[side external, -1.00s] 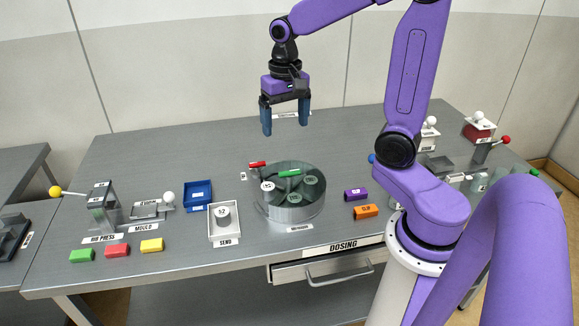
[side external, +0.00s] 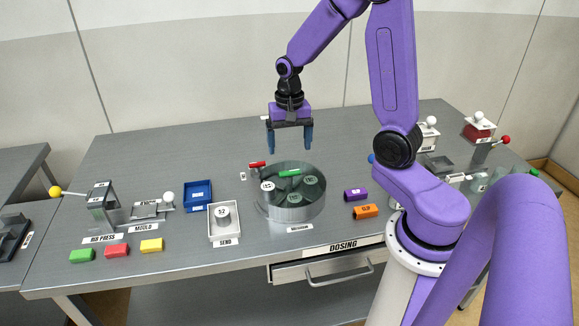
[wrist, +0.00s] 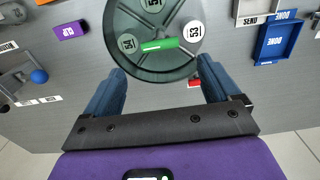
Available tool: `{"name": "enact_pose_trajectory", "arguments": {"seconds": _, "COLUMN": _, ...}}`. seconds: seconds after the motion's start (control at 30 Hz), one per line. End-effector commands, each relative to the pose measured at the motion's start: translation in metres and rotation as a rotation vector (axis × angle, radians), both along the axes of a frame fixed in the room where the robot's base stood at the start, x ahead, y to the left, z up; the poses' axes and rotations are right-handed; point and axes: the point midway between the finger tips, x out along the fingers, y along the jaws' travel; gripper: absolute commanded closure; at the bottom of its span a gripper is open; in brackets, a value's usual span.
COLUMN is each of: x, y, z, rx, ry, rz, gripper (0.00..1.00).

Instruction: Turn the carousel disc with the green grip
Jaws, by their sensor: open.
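The carousel disc (side external: 298,201) is a round dark grey-green top on a metal drum in the middle of the table. The green grip (side external: 289,172) is a short bar near the rim of its top; it also shows in the wrist view (wrist: 159,45). Round numbered pieces sit on the disc, one of them white (wrist: 193,31). My gripper (side external: 290,149) is open and empty, pointing down above the disc's back edge. In the wrist view my two blue fingers (wrist: 161,78) are spread wide, with the green grip ahead of the gap between them.
A red piece (side external: 257,164) is beside the disc's back left rim. A white tray (side external: 224,238) and a blue tray (side external: 198,186) stand to the left. Purple (side external: 355,194) and orange (side external: 366,211) blocks lie to the right. The table behind the disc is clear.

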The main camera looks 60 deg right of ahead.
Motion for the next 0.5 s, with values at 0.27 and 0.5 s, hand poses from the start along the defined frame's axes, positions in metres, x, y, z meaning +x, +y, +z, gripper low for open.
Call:
{"name": "enact_pose_trajectory", "arguments": {"seconds": 0.27, "x": -0.001, "y": 0.0, "z": -0.046, "rx": 0.001, "ry": 0.005, "rz": -0.001, "gripper": 0.11}}
{"name": "enact_pose_trajectory", "arguments": {"seconds": 0.5, "x": 0.0, "y": 0.0, "z": -0.071, "rx": 0.0, "ry": 0.003, "rz": -0.001, "gripper": 0.11}}
